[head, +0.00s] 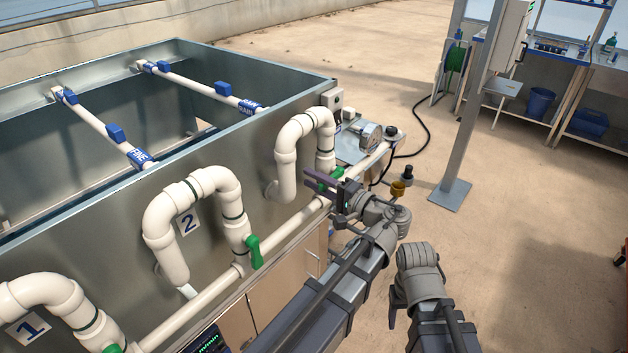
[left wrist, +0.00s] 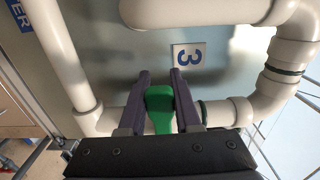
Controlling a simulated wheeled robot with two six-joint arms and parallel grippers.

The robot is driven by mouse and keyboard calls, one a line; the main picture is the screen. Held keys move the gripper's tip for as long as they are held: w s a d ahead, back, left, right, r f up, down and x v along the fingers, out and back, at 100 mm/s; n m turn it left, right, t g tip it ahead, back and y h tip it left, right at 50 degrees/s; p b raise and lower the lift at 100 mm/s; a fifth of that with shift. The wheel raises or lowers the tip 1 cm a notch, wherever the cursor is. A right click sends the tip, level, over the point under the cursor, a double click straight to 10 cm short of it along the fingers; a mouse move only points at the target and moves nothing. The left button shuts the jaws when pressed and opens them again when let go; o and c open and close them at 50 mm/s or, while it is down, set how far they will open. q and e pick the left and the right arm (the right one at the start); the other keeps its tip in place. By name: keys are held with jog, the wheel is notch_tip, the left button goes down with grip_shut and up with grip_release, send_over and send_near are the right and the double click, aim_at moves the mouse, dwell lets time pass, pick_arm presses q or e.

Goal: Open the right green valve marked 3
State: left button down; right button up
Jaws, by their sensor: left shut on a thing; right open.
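The green valve handle marked 3 (left wrist: 159,108) sits on a white pipe beside the "3" label (left wrist: 188,57) in the left wrist view. My left gripper (left wrist: 161,85) is shut on this handle, with one dark purple finger on each side. In the head view, my left gripper (head: 338,190) reaches the rightmost pipe loop (head: 287,160), and parts of the green handle (head: 337,173) show around its fingers. My right gripper (head: 395,308) is low in the head view, away from the valves; its fingers are mostly hidden behind its wrist.
The green valve 2 handle (head: 254,251) is left of my left arm, by the "2" label (head: 188,222). The "1" label (head: 29,328) is at bottom left. A metal tank (head: 100,200) stands behind the pipes. A grey post (head: 478,110) stands right; open floor lies around it.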

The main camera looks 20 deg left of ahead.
pick_arm(q)
jog(key=shift+f, duration=0.1)
dwell(0.5)
jog(key=shift+w+d+f+n+b, duration=0.15)
jog(key=shift+f+n+b, duration=0.45)
jog(key=shift+n, duration=0.55)
jog(key=shift+w+f+n+b, duration=0.2)
jog(key=shift+f+n+b, duration=0.45)
jog(key=shift+n, duration=0.45)
jog(key=shift+w+d+f+n+b, duration=0.15)
jog(key=shift+f+n+b, duration=0.45)
jog(key=shift+n, duration=0.55)
jog(key=shift+a, duration=0.1)
jog(key=c, duration=0.6)
grip_release()
